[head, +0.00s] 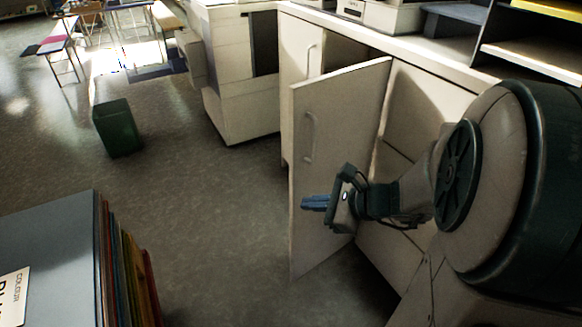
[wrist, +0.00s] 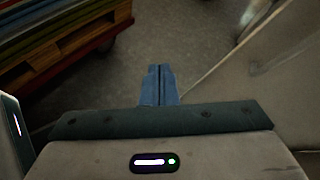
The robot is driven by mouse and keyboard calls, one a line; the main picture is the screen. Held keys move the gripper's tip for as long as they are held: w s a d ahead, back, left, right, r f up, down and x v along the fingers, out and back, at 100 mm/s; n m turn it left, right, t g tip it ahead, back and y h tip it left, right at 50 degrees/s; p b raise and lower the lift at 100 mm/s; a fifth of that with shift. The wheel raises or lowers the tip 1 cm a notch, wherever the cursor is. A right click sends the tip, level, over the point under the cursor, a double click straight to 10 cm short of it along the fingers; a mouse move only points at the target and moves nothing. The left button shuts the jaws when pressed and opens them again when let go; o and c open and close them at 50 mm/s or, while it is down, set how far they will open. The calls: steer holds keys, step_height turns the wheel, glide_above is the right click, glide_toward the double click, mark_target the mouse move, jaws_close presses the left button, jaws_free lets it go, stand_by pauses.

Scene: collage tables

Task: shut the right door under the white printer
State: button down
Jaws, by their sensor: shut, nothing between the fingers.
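The right door (head: 345,110) is a pale panel standing open, swung out from the cabinet, with its handle (head: 309,138) near its free left edge. A dark gap into the cabinet shows behind its top. The white printer (head: 380,14) is on the counter above, cut off by the top of the picture. My gripper (head: 314,203) overlaps the door's lower half in the head view, on its handle side; whether it touches is unclear. In the wrist view, my gripper's blue fingers (wrist: 160,85) are together and empty, with a pale panel to their right.
The left door (head: 302,50) looks shut. A rack of coloured boards (head: 125,270) stands at the lower left and shows in the wrist view (wrist: 70,40). A green bin (head: 117,128) stands on the open floor. Shelves (head: 535,55) are at the upper right.

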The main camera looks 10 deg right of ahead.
steer(key=w+d+f+m+t+h+b, duration=0.2)
steer(key=w+d+f+m+t+b, duration=0.35)
steer(key=d+f+m, duration=0.3)
glide_toward(299, 180)
step_height(299, 180, down, 2)
steer(key=w+a, duration=0.1)
steer(key=w, duration=0.1)
steer(key=w+a, duration=0.1)
steer(key=w, duration=0.2)
steer(key=shift+a+h, duration=0.3)
steer(key=shift+a, duration=0.1)
steer(key=shift+w+a+r, duration=0.1)
steer(key=shift+w+a, duration=0.05)
steer(key=shift+w, duration=0.1)
steer(key=shift+w, duration=0.1)
